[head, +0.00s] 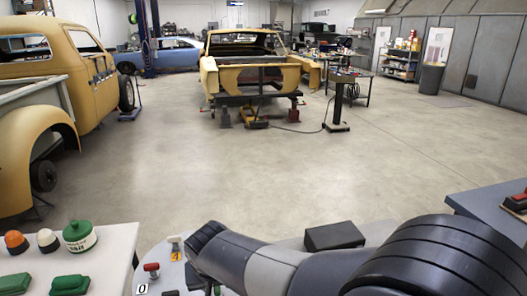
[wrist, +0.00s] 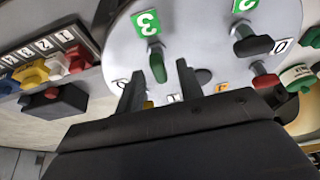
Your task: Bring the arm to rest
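My gripper (wrist: 160,71) shows in the wrist view with its two dark fingers apart and nothing held between them. It is over a round grey table (wrist: 195,45). A green-handled item (wrist: 157,64) stands beyond the fingers and shows in the gap between them; I cannot tell how far off it is. In the head view my arm reaches in from the lower right towards the round table (head: 150,247); the fingers cannot be made out there.
Near the gripper are a dark-handled item (wrist: 252,42) and a red item (wrist: 263,77). A white table (head: 115,243) at left holds a green-white jar (head: 79,237). A black box (head: 334,236) lies beyond my arm. A blue-grey table (head: 480,200) is at right. The middle floor is clear.

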